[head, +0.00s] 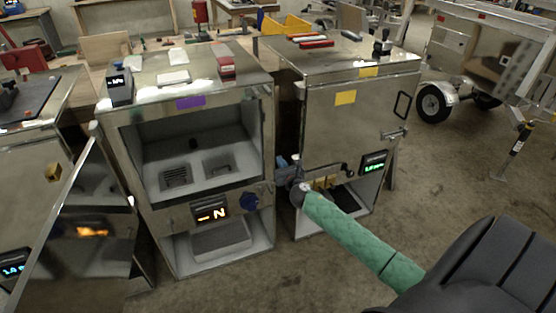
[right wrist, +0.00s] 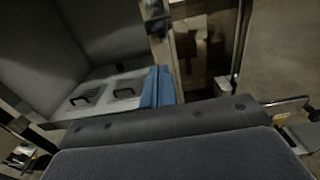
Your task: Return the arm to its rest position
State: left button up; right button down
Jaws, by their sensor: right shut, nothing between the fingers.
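My right arm, in a green sleeve, comes in from the lower right in the head view. Its gripper (head: 288,168) is shut and empty, in front of the gap between the middle and right metal cabinets. In the right wrist view its blue fingertips (right wrist: 157,88) are close together, with the open cabinet's interior to their left. The middle cabinet (head: 190,101) has an open upper chamber with two dark slotted grilles on its floor. I cannot tell whether the gripper touches either cabinet. My left gripper is not in view.
The middle cabinet's door (head: 62,225) stands open at the left. The right cabinet (head: 345,125) has its upper door shut. A trailer (head: 490,60) stands back right. Concrete floor (head: 440,165) is clear at right.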

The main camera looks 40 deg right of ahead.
jog(key=s+d+f+m+g+h, duration=0.3)
jog(key=f+m+g+h, duration=0.15)
jog(key=m, duration=1.45)
jog(key=s+a+f+m+g+y, duration=0.25)
jog(key=s+a+f+m, duration=0.2)
jog(key=f, duration=0.25)
jog(key=s+a+f+m+g+y, duration=0.1)
jog(key=s+a+f+m+g, duration=0.25)
jog(key=a+f+m, duration=0.2)
jog(key=s+a+f+m+g+y, duration=0.1)
jog(key=s+a+f+g+y, duration=0.1)
jog(key=s+a+f, duration=0.7)
jog(key=s+a+f+m+g+y, duration=0.1)
jog(key=s+a+f+g+y, duration=0.1)
jog(key=s+a+f, duration=0.6)
jog(key=s+a+f+g+y, duration=0.1)
jog(key=s+a+f, duration=0.1)
jog(key=s+a, duration=0.4)
jog(key=s+a+f, duration=0.2)
jog(key=s+a, duration=0.4)
jog(key=s, duration=0.7)
jog(key=shift+f+g+y, duration=0.15)
jog(key=shift+g+y, duration=0.2)
jog(key=shift+y, duration=0.05)
